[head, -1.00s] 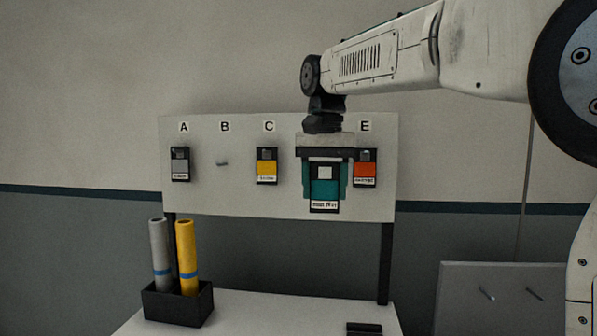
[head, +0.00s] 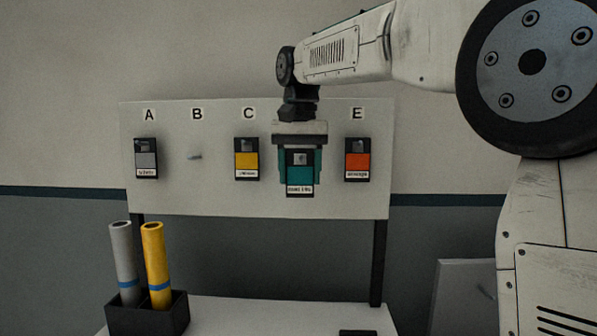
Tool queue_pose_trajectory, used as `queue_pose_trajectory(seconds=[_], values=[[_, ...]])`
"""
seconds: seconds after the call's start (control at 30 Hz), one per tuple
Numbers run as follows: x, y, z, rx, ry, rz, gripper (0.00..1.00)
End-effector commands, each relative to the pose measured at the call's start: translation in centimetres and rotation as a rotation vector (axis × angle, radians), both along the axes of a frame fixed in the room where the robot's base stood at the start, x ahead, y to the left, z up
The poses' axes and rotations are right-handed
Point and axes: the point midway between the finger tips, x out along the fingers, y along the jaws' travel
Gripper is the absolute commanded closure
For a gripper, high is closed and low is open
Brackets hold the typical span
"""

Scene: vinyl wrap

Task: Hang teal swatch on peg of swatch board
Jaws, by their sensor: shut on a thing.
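My gripper (head: 300,168) points down in front of the swatch board (head: 220,200), between the letters C and E. Its teal fingers are shut on the teal swatch (head: 299,174), a dark-framed card with a white label at its bottom. The swatch hangs upright and has a square hole near its top. A small grey spot shows in that hole; I cannot tell whether a peg passes through it. The gripper hides the board's letter between C and E. The peg under B (head: 195,156) is bare.
A black holder (head: 148,318) with grey and yellow rolls stands on the white table (head: 250,315). A grey panel (head: 462,295) stands at right.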

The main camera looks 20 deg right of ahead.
Motion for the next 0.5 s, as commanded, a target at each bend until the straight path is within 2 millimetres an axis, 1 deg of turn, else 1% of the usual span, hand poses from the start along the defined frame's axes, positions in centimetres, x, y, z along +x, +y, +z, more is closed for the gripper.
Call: queue_pose_trajectory(seconds=[0.5], values=[[2.9,-1.1,-0.3,0.000,0.000,0.002,0.67]])
